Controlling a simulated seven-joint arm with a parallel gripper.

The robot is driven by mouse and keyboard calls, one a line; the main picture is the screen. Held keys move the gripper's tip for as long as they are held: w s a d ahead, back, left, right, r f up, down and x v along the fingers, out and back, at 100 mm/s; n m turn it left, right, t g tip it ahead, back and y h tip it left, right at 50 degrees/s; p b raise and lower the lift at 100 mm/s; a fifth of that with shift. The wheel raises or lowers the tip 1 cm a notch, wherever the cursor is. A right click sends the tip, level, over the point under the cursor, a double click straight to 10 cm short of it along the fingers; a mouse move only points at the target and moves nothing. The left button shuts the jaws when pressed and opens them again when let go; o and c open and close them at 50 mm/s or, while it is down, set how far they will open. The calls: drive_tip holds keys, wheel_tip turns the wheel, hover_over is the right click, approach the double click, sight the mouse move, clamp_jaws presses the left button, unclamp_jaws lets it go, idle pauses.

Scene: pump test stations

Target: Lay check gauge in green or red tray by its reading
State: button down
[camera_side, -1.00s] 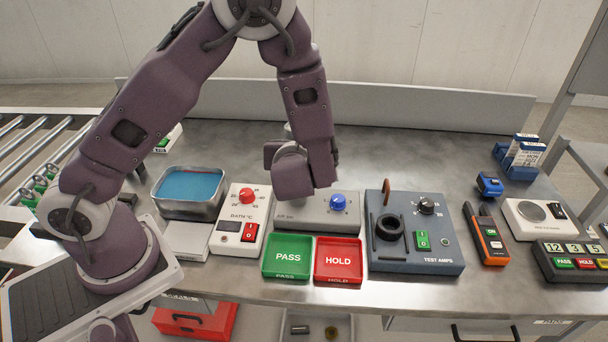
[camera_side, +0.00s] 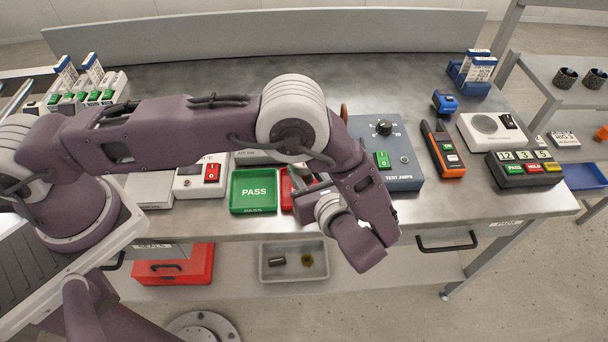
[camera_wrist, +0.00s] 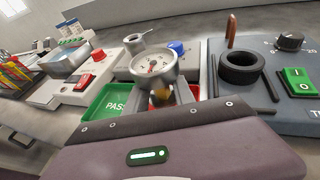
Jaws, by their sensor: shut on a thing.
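A round check gauge (camera_wrist: 153,64) with a pale dial, a red needle and a metal rim is held in my gripper (camera_wrist: 161,92), its face toward the wrist camera. The needle shows but its reading is too small to tell. The green PASS tray (camera_side: 254,203) is empty in the side view and also shows in the wrist view (camera_wrist: 100,112), left of the gauge. The red HOLD tray (camera_side: 286,190) is mostly hidden behind my wrist; a bit of it shows right of the gauge in the wrist view (camera_wrist: 196,91). My gripper is above the tray area.
The TEST AMPS station (camera_side: 400,178) stands right of the trays, with a black ring (camera_wrist: 243,70) and an upright copper-coloured rod (camera_wrist: 232,31). A station with a red switch (camera_side: 212,172) is to the left. An orange-black meter (camera_side: 443,150) lies farther right. The bench's front edge is close.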

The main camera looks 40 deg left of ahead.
drive_tip(key=shift+f, duration=0.7)
drive_tip(key=shift+f, duration=0.1)
drive_tip(key=c, duration=1.1)
unclamp_jaws()
drive_tip(key=shift+f, duration=0.1)
drive_tip(key=shift+o, duration=0.2)
drive_tip(key=shift+r, duration=0.2)
drive_tip(key=v, duration=1.2)
